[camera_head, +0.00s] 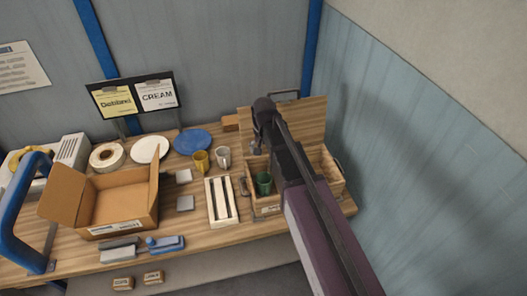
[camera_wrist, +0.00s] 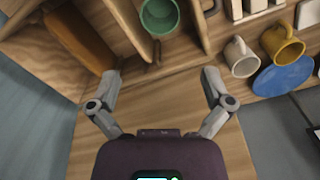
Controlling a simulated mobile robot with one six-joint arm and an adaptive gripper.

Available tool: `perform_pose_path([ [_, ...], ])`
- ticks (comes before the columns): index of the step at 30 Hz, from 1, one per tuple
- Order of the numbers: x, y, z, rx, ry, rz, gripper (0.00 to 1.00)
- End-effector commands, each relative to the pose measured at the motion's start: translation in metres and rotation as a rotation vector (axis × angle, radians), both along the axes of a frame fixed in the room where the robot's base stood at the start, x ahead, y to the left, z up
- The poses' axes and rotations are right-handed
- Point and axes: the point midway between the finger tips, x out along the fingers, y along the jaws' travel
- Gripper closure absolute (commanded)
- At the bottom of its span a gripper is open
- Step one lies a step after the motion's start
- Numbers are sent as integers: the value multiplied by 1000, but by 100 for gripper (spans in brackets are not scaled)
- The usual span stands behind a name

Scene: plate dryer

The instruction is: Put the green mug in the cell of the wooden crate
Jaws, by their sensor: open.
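The green mug (camera_head: 263,184) stands in the front-left cell of the wooden crate (camera_head: 256,204), its open top facing up. In the wrist view the mug (camera_wrist: 160,16) is at the top edge, partly cut off, with wooden crate walls (camera_wrist: 122,30) on both sides. My gripper (camera_wrist: 161,75) is open, with nothing between its fingers. Its fingers are apart from the mug, which lies beyond the fingertips in the wrist view. In the head view my arm hides much of the gripper and part of the crate.
The crate's lid (camera_head: 303,115) stands raised at the back. Left of the crate are a white slotted tray (camera_head: 220,203), a grey mug (camera_head: 223,158), a yellow mug (camera_head: 201,162), a blue plate (camera_head: 192,141) and an open cardboard box (camera_head: 122,222). A wall stands close on the right.

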Motion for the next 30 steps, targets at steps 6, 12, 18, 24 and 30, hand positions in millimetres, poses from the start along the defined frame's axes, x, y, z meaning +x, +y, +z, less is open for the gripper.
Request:
perform_pose_path([
  [6, 0, 0, 0, 0, 0, 0, 0],
  [12, 0, 0, 0, 0, 0, 0, 0],
  [18, 0, 0, 0, 0, 0, -1, 0],
  [24, -4, -8, 0, 0, 0, 2, 0],
  [30, -25, -48, 0, 0, 0, 16, 0],
])
